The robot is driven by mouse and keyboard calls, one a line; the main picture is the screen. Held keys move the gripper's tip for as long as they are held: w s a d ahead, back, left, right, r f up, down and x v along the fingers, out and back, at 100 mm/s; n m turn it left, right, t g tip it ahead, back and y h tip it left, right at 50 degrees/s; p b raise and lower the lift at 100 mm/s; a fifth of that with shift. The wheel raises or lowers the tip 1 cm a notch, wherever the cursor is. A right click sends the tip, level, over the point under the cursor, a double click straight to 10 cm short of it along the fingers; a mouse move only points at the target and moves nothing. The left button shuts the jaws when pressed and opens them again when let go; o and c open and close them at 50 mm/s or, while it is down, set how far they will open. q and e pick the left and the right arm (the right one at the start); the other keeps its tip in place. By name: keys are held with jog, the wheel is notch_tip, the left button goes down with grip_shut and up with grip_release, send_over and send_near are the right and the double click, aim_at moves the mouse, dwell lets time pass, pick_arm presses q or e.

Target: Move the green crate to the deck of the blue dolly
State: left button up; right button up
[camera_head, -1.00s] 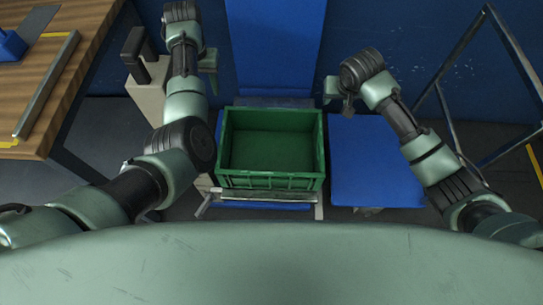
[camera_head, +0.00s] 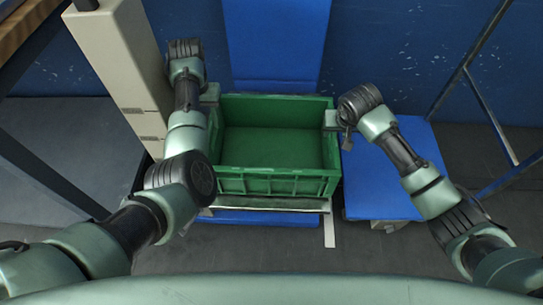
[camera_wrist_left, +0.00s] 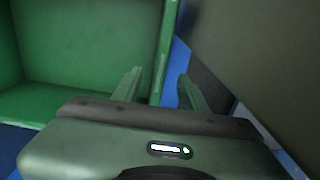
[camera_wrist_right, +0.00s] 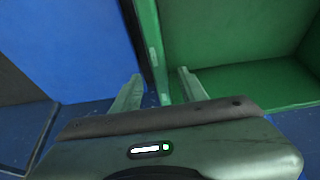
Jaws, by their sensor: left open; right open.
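The green crate (camera_head: 277,182) is open-topped, upright and looks empty, on a low support with a grey front bar at the centre of the head view. The blue deck (camera_head: 385,178), apparently the dolly's, lies just right of it and is bare. My left gripper (camera_head: 210,94) is open at the crate's left wall; in the left wrist view its fingers (camera_wrist_left: 158,84) stand on either side of the wall rim (camera_wrist_left: 163,55). My right gripper (camera_head: 334,120) is open at the right wall; in the right wrist view its fingers (camera_wrist_right: 159,86) straddle that rim (camera_wrist_right: 151,45). Contact cannot be told.
A tall blue panel (camera_head: 278,45) rises behind the crate. A beige cabinet (camera_head: 118,60) stands close to my left arm. A dark metal frame (camera_head: 486,100) stands at the right beyond the blue deck. Grey floor is open in front of the crate.

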aim_at(211, 135)
dwell(0.3)
pick_arm(q)
jog(key=shift+f, duration=3.95)
pick_arm(e)
jog(key=shift+x, duration=3.95)
pick_arm(q)
grip_shut()
pick_arm(e)
grip_shut()
